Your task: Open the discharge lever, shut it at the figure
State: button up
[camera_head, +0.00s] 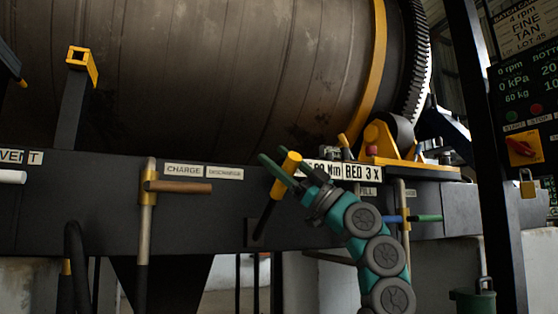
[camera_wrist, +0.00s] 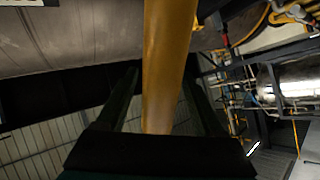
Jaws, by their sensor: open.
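A lever with a yellow grip (camera_head: 290,162) and a black shaft (camera_head: 266,216) leans up and to the right in front of the dark beam, near the DISCHARGE label (camera_head: 225,172). My gripper (camera_head: 271,174) is at its upper part, with teal fingers pointing left. In the wrist view the yellow grip (camera_wrist: 168,65) runs between the two dark fingers, with gaps visible on both sides. The jaws are open around it. A dark display (camera_head: 525,85) at the right reads 0 rpm, 0 kPa and 60 kg; its right side is cut off.
A large drum (camera_head: 210,70) fills the top. A brown handle (camera_head: 180,187) sits left under the CHARGE label. A green handle (camera_head: 428,218) is right of my arm. A dark post (camera_head: 490,160) stands before the display. A batch card (camera_head: 525,25) reads 4 rpm, FINE TAN.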

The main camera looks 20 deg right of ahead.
jog(key=b+v, duration=0.1)
jog(key=v, duration=0.7)
jog(key=shift+a, duration=0.1)
dwell(4.6)
